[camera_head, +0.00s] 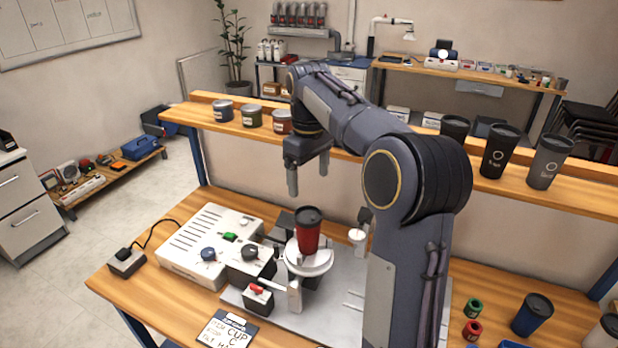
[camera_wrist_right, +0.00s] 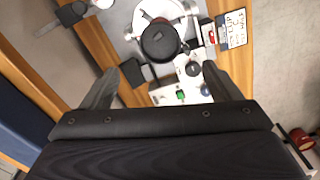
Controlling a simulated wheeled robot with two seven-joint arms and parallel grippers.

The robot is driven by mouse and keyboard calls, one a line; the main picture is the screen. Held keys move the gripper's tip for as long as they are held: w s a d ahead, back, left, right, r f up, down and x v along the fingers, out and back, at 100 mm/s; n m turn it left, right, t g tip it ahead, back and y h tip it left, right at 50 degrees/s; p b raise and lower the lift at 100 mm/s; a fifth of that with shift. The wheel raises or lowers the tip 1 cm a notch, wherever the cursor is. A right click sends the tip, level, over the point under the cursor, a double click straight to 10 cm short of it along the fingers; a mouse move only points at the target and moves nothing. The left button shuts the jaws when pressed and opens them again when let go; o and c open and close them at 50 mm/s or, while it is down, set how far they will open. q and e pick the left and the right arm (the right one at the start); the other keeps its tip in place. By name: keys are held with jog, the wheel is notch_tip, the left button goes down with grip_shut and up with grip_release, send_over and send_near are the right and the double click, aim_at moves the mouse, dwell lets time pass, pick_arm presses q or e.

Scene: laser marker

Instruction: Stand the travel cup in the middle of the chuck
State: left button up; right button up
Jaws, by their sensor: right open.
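A red travel cup (camera_head: 308,233) with a black lid stands upright on the round white chuck (camera_head: 309,262) of the laser marker. In the right wrist view the black lid (camera_wrist_right: 160,41) shows from above, with the white chuck (camera_wrist_right: 150,14) around it. The cup looks about central on the chuck. My right gripper (camera_head: 308,180) is above and behind the cup, open and empty, its two fingers pointing down and apart. In the right wrist view the gripper (camera_wrist_right: 160,85) shows its fingers spread wide, with the cup beyond them and clear of both. My left gripper is not in view.
A white control box (camera_head: 210,243) with knobs stands left of the chuck. A sign (camera_head: 228,330) lies in front. Coloured rings (camera_head: 473,307) and a blue cup (camera_head: 532,314) are at the right. Tins (camera_head: 250,115) and dark cups (camera_head: 500,151) stand on the shelf behind.

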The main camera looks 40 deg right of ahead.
jog(key=s+a+f+m+t+y, duration=0.2)
jog(key=s+a+f, duration=0.3)
jog(key=s+a, duration=0.4)
jog(key=s+a+f+m+t+y, duration=0.1)
jog(key=s+a+f+m+t, duration=0.1)
jog(key=s+a, duration=0.8)
jog(key=s+f+t, duration=0.1)
jog(key=s+f, duration=0.1)
jog(key=s, duration=0.3)
jog(key=shift+a+f+t+y, duration=0.2)
jog(key=shift+f+t+y, duration=0.1)
jog(key=shift+f+y, duration=0.1)
